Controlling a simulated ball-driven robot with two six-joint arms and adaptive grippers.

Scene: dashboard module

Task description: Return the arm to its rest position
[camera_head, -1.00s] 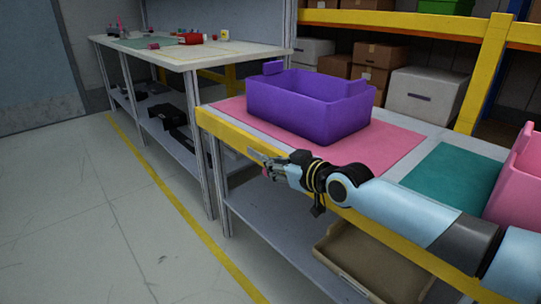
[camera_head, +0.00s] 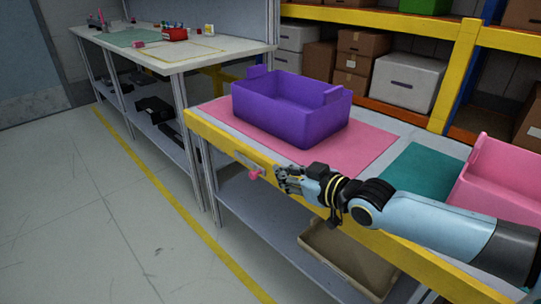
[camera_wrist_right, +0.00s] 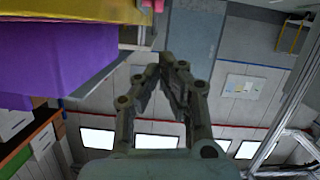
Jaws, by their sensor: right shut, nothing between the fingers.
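My right arm reaches in from the lower right in the head view. Its gripper (camera_head: 279,178) is in front of the yellow front rail of the near table, below the purple bin. The gripper is shut and empty. In the right wrist view the two fingers of the gripper (camera_wrist_right: 166,58) come together at their tips with nothing between them. A small pink piece (camera_head: 255,174) shows at the rail, just left of the fingertips and apart from them. My left arm and gripper are out of view.
The purple bin (camera_head: 290,122) stands on a pink mat (camera_head: 375,146). A teal mat (camera_head: 424,172) and a pink bin (camera_head: 500,190) are to its right. A brown tray (camera_head: 345,262) sits on the shelf below. The floor to the left is clear.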

